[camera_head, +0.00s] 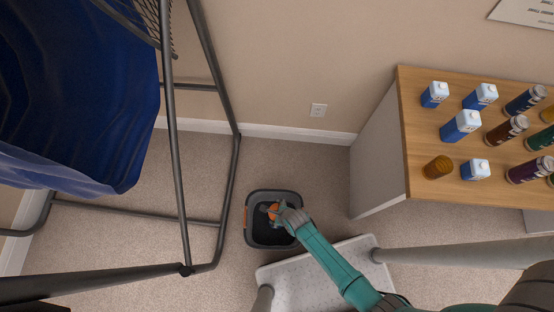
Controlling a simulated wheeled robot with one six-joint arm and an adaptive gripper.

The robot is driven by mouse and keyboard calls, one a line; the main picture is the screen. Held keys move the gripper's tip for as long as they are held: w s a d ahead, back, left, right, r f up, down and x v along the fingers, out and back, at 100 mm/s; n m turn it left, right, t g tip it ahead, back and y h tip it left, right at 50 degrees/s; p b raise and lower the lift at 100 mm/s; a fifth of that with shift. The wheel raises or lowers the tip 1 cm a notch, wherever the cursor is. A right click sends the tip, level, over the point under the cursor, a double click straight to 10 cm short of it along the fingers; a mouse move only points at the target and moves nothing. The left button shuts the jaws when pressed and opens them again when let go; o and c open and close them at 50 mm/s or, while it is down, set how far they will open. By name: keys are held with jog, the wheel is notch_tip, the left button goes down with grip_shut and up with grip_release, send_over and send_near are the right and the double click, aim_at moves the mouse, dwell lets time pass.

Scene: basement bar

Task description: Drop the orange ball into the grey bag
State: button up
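A dark grey, open-topped container (251,238) with an orange handle on its left side stands on the carpet; it is the only thing here like the grey bag. My gripper (271,211) is over its opening, reaching in from the right. A small orange patch, which looks like the orange ball (273,213), shows right at my fingertips. The fingers partly cover it. I cannot tell whether they grip it or whether it lies just below them in the container.
A wooden-topped cabinet (412,150) with several cartons, cans and bottles stands at right. A metal frame (178,160) with a large blue hanging cover (85,90) stands at left. Bare carpet (310,170) lies between the container and the cabinet.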

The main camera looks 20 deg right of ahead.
jog(key=shift+f, duration=2.3)
jog(key=o, duration=1)
jog(key=shift+o, duration=0.2)
jog(key=shift+s+r, duration=0.1)
jog(key=v, duration=1.1)
jog(key=shift+r, duration=0.35)
jog(key=shift+d, duration=0.15)
jog(key=shift+s, duration=0.1)
